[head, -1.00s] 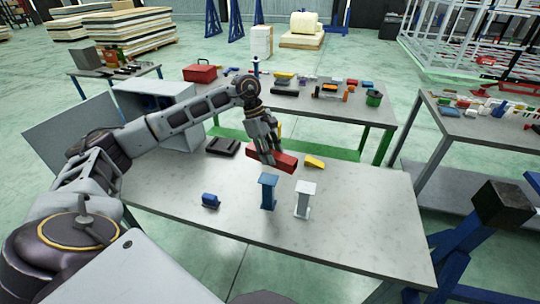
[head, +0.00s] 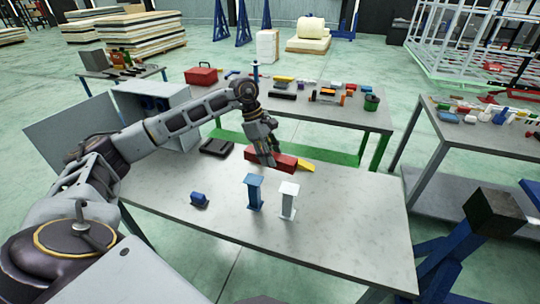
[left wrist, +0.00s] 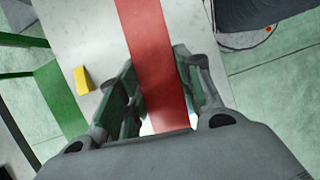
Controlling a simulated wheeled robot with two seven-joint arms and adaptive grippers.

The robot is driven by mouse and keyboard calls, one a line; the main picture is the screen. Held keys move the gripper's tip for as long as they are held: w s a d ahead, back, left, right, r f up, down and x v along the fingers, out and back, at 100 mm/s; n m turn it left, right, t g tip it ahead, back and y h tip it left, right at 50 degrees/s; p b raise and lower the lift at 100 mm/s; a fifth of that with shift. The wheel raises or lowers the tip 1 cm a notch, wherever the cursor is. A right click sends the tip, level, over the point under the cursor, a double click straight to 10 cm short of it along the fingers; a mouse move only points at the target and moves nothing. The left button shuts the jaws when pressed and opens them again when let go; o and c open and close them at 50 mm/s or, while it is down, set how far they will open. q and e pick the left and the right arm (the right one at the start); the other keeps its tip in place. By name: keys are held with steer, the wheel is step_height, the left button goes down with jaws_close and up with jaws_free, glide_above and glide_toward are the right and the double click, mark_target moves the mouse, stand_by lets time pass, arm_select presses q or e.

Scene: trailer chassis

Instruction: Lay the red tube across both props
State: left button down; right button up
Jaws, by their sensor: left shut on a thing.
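The red tube (head: 285,163) is a square-sided bar, held in my left gripper (head: 266,160). In the left wrist view the fingers (left wrist: 157,95) stand on both sides of the tube (left wrist: 148,42), which runs away between them. In the head view the tube is beyond the two props, not lying on either; its height above the table is hard to judge. The blue prop (head: 255,192) and the white prop (head: 289,202) stand upright and apart on the grey table (head: 345,235). My right gripper is not in view.
A yellow wedge (head: 306,167) lies close to the tube's right end in the head view. A small blue block (head: 199,200) and a black tray (head: 216,147) are on the table's left part. The table's right part is clear. A cluttered bench (head: 345,115) stands behind.

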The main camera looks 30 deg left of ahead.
arm_select(q)
steer(key=shift+w+d, duration=0.15)
steer(key=shift+n, duration=0.3)
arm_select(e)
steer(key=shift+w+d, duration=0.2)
arm_select(q)
steer(key=shift+n, duration=0.3)
steer(key=shift+w, duration=0.1)
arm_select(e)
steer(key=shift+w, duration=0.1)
arm_select(q)
steer(key=shift+t, duration=0.3)
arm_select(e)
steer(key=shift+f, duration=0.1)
arm_select(q)
steer(key=shift+b, duration=0.3)
step_height(320, 180, down, 10)
steer(key=b, duration=0.7)
steer(key=shift+r, duration=0.25)
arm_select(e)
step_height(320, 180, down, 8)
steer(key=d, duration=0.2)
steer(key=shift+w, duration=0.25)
